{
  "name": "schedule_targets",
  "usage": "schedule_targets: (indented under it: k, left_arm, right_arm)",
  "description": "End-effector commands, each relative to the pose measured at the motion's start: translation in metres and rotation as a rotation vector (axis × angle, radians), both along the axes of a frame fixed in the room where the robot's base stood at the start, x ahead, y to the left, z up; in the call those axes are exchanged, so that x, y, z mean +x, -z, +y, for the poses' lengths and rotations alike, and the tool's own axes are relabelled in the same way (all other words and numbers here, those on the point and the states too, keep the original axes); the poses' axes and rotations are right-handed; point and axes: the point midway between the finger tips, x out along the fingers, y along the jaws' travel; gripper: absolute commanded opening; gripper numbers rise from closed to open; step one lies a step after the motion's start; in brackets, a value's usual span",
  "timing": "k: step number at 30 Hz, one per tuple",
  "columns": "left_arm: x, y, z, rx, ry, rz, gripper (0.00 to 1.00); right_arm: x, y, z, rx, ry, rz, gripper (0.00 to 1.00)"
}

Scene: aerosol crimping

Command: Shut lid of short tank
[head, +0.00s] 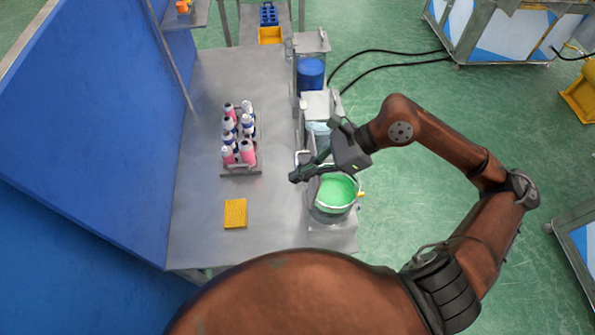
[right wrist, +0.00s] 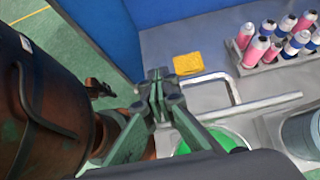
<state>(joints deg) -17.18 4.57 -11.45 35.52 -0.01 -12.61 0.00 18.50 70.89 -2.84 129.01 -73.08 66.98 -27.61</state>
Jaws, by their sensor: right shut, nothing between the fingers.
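An open round tank (head: 315,213) with bright green contents stands at the near right of the steel table. Green also shows low in the right wrist view (right wrist: 222,140), partly behind my gripper. A bent metal handle bar (right wrist: 228,88) stands by the tank's left side; the lid itself is largely hidden, and I cannot make out its angle. My right gripper (head: 295,176) is shut and empty, at the tank's upper left edge. Its fingertips show in the right wrist view (right wrist: 159,76), apart from the yellow pad. My left gripper is not in view.
A rack of pink and blue spray cans (head: 240,137) stands on the table (head: 200,215), with a yellow pad (head: 235,213) nearer me. A grey tank (head: 319,132) and blue drum (head: 311,74) stand behind. A blue wall panel (head: 90,120) borders the left.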

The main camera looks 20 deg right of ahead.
Motion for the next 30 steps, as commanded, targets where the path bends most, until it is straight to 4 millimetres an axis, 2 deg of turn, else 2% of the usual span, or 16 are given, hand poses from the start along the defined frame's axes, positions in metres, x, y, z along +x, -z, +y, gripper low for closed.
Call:
schedule_targets:
  k: [20, 25, 30]
  left_arm:
    - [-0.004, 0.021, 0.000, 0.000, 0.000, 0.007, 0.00]
    - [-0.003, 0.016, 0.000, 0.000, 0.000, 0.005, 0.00]
    - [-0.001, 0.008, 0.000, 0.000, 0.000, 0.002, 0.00]
  right_arm:
    - [-0.010, 0.003, -0.038, -0.001, 0.004, 0.000, 0.00]
    - [-0.011, -0.005, -0.040, -0.001, 0.002, -0.002, 0.00]
    - [-0.013, -0.023, -0.049, -0.001, 0.003, -0.002, 0.00]
